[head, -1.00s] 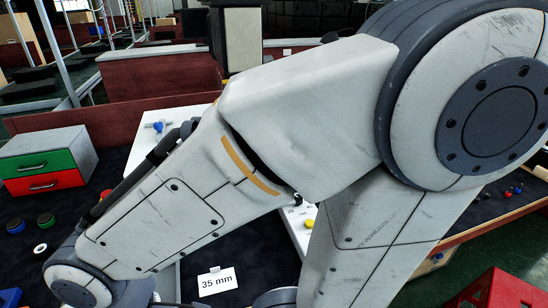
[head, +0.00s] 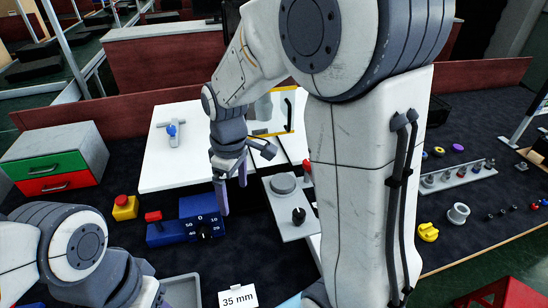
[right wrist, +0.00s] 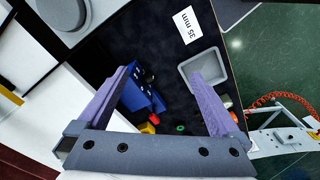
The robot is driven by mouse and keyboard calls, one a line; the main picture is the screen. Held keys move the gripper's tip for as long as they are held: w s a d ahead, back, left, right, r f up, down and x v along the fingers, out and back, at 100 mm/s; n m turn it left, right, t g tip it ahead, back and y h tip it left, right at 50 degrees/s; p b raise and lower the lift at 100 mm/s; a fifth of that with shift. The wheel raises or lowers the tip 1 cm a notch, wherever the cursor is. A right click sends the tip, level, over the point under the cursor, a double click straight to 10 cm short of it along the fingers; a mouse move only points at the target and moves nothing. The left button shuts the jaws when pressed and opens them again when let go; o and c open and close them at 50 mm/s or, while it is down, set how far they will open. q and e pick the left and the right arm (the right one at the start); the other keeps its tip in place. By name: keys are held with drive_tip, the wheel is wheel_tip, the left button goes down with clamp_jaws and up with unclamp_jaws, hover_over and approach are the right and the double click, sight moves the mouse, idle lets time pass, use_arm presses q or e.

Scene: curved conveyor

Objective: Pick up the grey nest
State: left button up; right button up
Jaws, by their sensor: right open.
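Two grey things could be the nest; I cannot tell which. One is a short hollow grey cylinder (head: 458,213) on the dark mat at the right, next to a yellow piece (head: 428,232). The other is a shallow grey tray (head: 182,289) at the bottom, partly cut off, which also shows in the right wrist view (right wrist: 186,71). My right gripper (head: 233,198) is open and empty, purple fingers pointing down above the table, apart from both. It also shows in the right wrist view (right wrist: 163,72). My left arm is at lower left; its fingers do not show.
A blue dial block (head: 195,222) and a yellow box with red button (head: 125,207) stand near the gripper. A grey fixture plate (head: 290,229) is just right of it. A drawer unit (head: 60,158) stands left.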

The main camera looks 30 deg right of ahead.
drive_tip(key=w+d+r+p, duration=0.1)
drive_tip(key=w+d+p, duration=0.15)
drive_tip(key=d, duration=0.55)
drive_tip(key=w+d+r+p, duration=0.1)
drive_tip(key=w+d+p, duration=0.15)
drive_tip(key=d, duration=0.55)
hover_over(282, 181)
wheel_tip(282, 181, down, 4)
drive_tip(key=shift+d+f, duration=0.15)
drive_tip(key=shift+f, duration=0.4)
drive_tip(key=shift+f+p, duration=0.55)
wheel_tip(282, 181, down, 4)
drive_tip(key=shift+r+p, duration=0.25)
drive_tip(key=shift+p, duration=0.55)
drive_tip(key=shift+w+f, duration=0.1)
drive_tip(key=shift+f, duration=0.35)
use_arm(q)
wheel_tip(282, 181, up, 10)
drive_tip(key=shift+f, duration=0.2)
use_arm(e)
drive_tip(key=c, duration=1.2)
